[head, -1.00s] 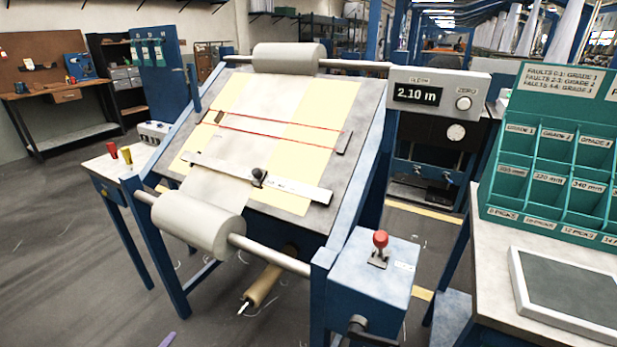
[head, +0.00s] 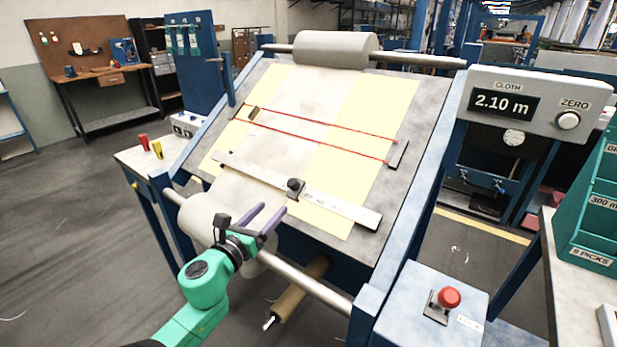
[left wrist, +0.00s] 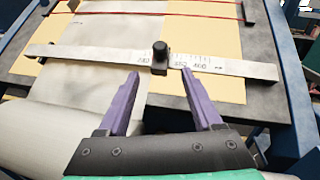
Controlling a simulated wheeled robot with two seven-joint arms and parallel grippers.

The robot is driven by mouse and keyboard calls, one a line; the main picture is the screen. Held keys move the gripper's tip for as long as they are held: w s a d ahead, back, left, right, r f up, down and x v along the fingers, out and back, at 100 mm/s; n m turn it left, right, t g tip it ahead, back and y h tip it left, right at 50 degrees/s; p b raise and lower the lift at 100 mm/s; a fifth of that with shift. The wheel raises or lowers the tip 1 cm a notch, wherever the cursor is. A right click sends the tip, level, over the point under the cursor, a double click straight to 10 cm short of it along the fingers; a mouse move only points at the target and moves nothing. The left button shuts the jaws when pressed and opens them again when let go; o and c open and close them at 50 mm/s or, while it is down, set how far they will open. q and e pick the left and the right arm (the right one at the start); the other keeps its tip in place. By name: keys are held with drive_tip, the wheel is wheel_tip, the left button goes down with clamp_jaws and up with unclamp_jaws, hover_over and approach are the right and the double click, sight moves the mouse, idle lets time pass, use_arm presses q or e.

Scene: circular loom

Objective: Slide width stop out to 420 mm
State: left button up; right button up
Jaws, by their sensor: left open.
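The width stop is a small black block with a round knob (head: 295,188) on a pale scale bar (head: 340,207) that lies across the sloping board. In the left wrist view the stop (left wrist: 160,56) stands near the middle of the scale bar (left wrist: 95,54), with printed figures on both sides, too small to read surely. My left gripper (head: 273,211) has two purple fingers, spread and empty. It is in front of the stop, short of it. In the left wrist view the stop lies beyond the gap between the fingertips (left wrist: 160,73). My right gripper is out of view.
A cloth roll and steel bar (head: 310,290) run along the board's front edge, near my left arm. Red cords (head: 320,130) cross the board above the scale bar. A blue box with a red knob (head: 448,299) stands at front right. The display (head: 503,104) reads 2.10 m.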

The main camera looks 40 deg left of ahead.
sight(289, 186)
use_arm(q)
drive_tip(key=shift+w+a+r, duration=0.1)
drive_tip(key=shift+w+r, duration=0.15)
drive_tip(key=shift+w, duration=0.15)
drive_tip(key=p+x, duration=0.2)
drive_tip(key=x, duration=0.8)
drive_tip(key=shift+w+a+r, duration=0.1)
drive_tip(key=shift+w+r, duration=0.1)
drive_tip(key=shift+w, duration=0.65)
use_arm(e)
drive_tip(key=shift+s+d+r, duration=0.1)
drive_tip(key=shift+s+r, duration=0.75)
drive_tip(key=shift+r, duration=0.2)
use_arm(q)
clamp_jaws()
drive_tip(key=shift+a, duration=0.1)
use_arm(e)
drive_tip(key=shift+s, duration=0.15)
